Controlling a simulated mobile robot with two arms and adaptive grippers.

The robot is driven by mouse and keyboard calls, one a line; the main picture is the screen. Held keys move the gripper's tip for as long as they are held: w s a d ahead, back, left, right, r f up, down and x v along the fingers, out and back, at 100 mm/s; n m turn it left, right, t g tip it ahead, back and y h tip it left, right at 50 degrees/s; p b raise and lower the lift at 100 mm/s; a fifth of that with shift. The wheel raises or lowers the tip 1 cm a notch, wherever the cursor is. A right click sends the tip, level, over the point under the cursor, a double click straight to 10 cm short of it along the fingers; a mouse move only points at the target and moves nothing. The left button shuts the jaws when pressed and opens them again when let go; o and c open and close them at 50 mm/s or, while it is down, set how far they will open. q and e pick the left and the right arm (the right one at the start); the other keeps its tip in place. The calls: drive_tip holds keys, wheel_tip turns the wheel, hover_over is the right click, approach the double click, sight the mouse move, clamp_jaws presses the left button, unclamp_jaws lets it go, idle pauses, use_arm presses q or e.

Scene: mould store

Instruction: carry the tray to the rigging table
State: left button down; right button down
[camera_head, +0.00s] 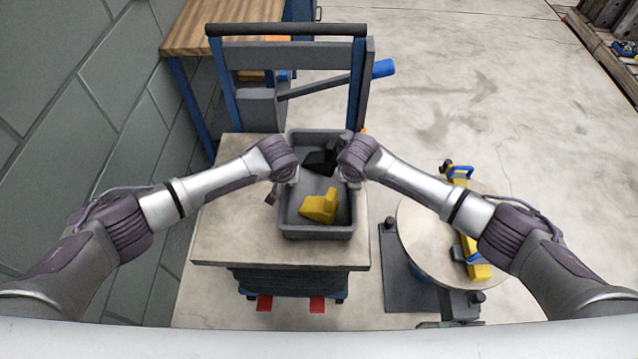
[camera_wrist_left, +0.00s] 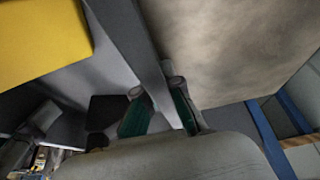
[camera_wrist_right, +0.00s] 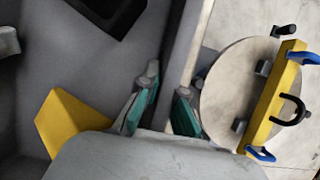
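The grey tray (camera_head: 318,233) is on the pale top of a lift trolley (camera_head: 225,225), at its right side; I cannot tell whether it is raised slightly. A yellow block (camera_head: 319,207) lies in its near half and a black part (camera_head: 320,160) in its far half. My left gripper (camera_head: 277,192) is at the left wall, its fingers either side of the wall in the left wrist view (camera_wrist_left: 163,108). Which surface is the rigging table is not marked.
A wooden-topped bench (camera_head: 205,25) with blue legs stands beyond the trolley's push handle (camera_head: 285,30). A round table (camera_head: 425,245) bearing a yellow bar with blue handles (camera_head: 468,250) stands right. A block wall (camera_head: 70,120) runs left.

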use_arm(q)
drive_tip(key=shift+r, duration=0.2)
use_arm(e)
drive_tip(key=shift+w+r, duration=0.1)
drive_tip(key=shift+r, duration=0.1)
